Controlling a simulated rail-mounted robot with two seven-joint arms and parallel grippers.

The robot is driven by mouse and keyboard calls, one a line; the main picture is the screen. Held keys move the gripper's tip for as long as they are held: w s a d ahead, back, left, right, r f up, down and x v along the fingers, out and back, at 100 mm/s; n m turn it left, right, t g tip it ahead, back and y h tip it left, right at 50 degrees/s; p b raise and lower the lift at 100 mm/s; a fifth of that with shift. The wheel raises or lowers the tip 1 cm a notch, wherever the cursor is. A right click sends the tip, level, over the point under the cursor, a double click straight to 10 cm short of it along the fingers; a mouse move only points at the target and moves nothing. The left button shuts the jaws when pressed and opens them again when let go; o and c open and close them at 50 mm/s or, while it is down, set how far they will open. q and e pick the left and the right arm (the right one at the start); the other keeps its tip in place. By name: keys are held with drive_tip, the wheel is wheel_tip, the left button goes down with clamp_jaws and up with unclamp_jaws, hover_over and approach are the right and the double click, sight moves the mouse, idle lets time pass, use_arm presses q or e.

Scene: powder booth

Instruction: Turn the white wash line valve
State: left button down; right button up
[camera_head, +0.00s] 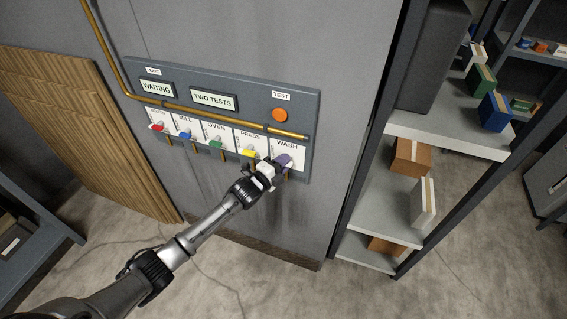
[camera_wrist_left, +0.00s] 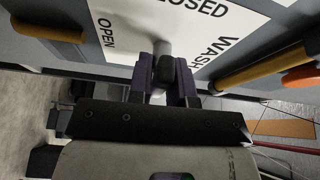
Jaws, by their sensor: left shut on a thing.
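The wash line valve sits at the right end of a grey wall panel, on a white plate (camera_head: 291,149) marked WASH. In the left wrist view the same plate (camera_wrist_left: 205,30) reads OPEN and CLOSED, and the valve's pale stem (camera_wrist_left: 163,47) stands out from it. My left gripper (camera_head: 282,163), with purple fingers, is at this valve and hides most of it. In the left wrist view the left gripper (camera_wrist_left: 164,70) has one finger on each side of the valve handle and is shut on it. My right gripper is not in view.
Beside it are the yellow PRESS valve (camera_head: 249,153), green OVEN valve (camera_head: 215,144), blue MILL valve (camera_head: 184,134) and a red valve (camera_head: 157,127). A brass pipe (camera_head: 215,112) runs above them. An orange button (camera_head: 280,115) is under TEST. Displays read WAITING and TWO TESTS. Shelves (camera_head: 430,140) stand right.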

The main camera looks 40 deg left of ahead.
use_arm(q)
drive_tip(key=n+t+b, duration=0.1)
drive_tip(key=n, duration=0.3)
drive_tip(key=shift+f+y, duration=0.1)
drive_tip(key=shift+y, duration=0.2)
drive_tip(key=n+t+y, duration=0.1)
drive_tip(key=n, duration=0.2)
drive_tip(key=n+t, duration=0.1)
drive_tip(key=n, duration=0.1)
drive_tip(key=shift+n+y+b, duration=0.3)
drive_tip(key=shift+n+y, duration=0.1)
drive_tip(key=n+y, duration=0.1)
drive_tip(key=n, duration=0.2)
drive_tip(key=n+y, duration=0.2)
drive_tip(key=n, duration=0.2)
drive_tip(key=shift+t, duration=0.3)
drive_tip(key=shift+n+y, duration=1.2)
drive_tip(key=shift+n, duration=1.1)
drive_tip(key=shift+n+g+y, duration=0.3)
drive_tip(key=shift+g, duration=0.1)
drive_tip(key=c, duration=1.2)
unclamp_jaws()
drive_tip(key=shift+o, duration=0.2)
